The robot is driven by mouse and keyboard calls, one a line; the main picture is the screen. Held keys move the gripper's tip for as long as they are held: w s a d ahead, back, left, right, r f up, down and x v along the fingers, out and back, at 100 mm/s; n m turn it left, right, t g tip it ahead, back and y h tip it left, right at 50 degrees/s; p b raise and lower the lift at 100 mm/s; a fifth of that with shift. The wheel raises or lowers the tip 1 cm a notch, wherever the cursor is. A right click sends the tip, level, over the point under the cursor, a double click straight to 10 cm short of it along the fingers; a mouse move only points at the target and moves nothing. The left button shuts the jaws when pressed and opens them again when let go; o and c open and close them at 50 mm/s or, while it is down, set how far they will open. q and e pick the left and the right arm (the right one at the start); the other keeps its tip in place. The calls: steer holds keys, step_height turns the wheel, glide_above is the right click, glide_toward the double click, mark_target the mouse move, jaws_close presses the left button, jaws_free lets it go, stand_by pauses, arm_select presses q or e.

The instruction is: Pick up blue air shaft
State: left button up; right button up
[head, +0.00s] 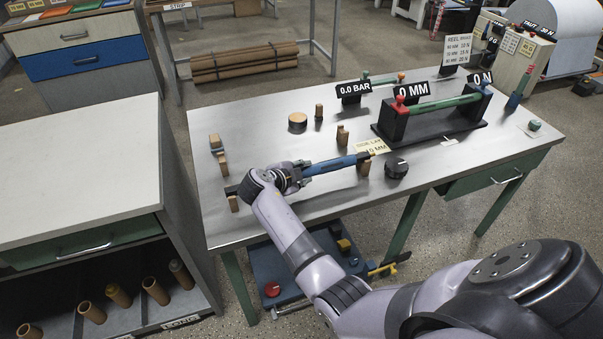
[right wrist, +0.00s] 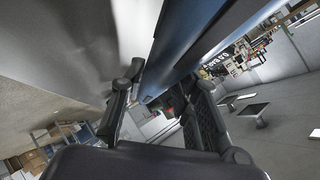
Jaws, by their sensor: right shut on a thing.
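The blue air shaft (head: 335,163) lies nearly level above the steel table (head: 250,225), along its front part, with dark ends. My right gripper (head: 297,174) is shut on the shaft left of its middle. In the right wrist view the shaft (right wrist: 200,40) passes between the fingers (right wrist: 165,115). My left gripper is not in view.
A black stand with a green roller (head: 445,104) is at the table's right. A cabinet (head: 80,175) is at the left.

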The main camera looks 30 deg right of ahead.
steer(key=shift+c, duration=0.7)
jaws_close()
steer(key=shift+r, duration=0.15)
